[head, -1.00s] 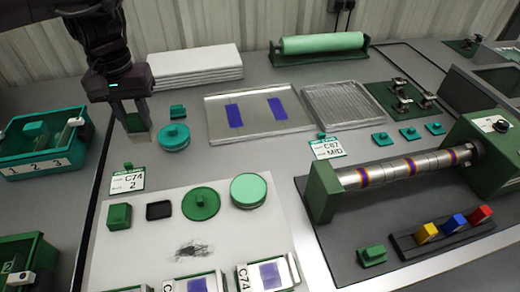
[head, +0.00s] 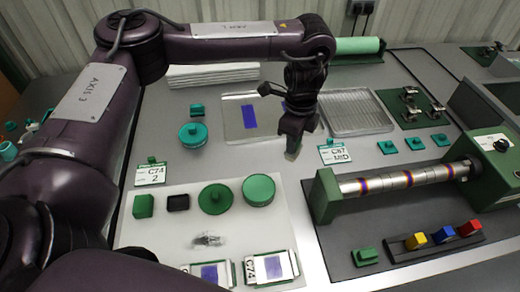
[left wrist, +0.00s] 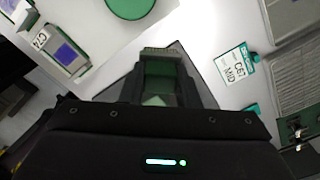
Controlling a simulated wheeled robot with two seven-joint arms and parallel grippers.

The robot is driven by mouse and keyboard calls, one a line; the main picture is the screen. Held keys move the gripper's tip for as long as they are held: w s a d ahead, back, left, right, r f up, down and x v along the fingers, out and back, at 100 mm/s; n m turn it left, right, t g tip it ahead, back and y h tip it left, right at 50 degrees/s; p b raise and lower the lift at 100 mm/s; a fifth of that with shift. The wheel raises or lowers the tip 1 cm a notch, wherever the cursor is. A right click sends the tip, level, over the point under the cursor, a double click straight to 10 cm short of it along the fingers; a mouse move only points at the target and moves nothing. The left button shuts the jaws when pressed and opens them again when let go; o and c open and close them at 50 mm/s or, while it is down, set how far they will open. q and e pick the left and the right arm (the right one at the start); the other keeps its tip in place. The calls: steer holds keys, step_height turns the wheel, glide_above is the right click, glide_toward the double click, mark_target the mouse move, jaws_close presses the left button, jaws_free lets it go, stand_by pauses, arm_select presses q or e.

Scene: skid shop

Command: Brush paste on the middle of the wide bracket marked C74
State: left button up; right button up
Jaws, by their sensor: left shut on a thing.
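My left gripper (head: 294,128) is shut on a green-handled brush (head: 292,154) with a pale tip, held tip down between the paste tray (head: 240,122) and the roller stand. The left wrist view shows the brush (left wrist: 160,80) between the fingers. A bracket (head: 270,268) whose label reads C74 lies at the front of the white mat, with a blue-violet patch on top. A second similar bracket (head: 212,273) lies left of it; its label is not readable. The tray carries blue-violet strips, one partly behind my arm. A card (head: 150,173) reads C74 2. My right gripper is not in view.
A green lidded tin (head: 258,190), green disc (head: 215,198) and black pad (head: 178,202) stand on the mat (head: 250,225), near a grey smear. A ribbed tray (head: 355,112) lies behind.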

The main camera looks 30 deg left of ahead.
arm_select(q)
steer(key=s+a+f+m+p, duration=0.1)
steer(key=s+a+f+m, duration=0.1)
steer(key=f+m, duration=0.2)
steer(key=s+a+f+m+p, duration=0.2)
steer(key=f+m, duration=0.2)
steer(key=m, duration=0.4)
steer(key=s+a+f+m+p, duration=0.1)
steer(key=s+a+f+m, duration=0.1)
steer(key=m, duration=0.5)
steer(key=shift+a+f, duration=0.3)
steer(key=shift+f, duration=0.3)
steer(key=shift+a+f, duration=0.25)
steer(key=shift+f, duration=0.35)
steer(key=shift+f+b, duration=0.35)
steer(key=shift+f, duration=0.2)
stand_by(0.7)
steer(key=shift+r, duration=0.1)
step_height(320, 180, up, 7)
steer(key=p, duration=0.6)
stand_by(0.5)
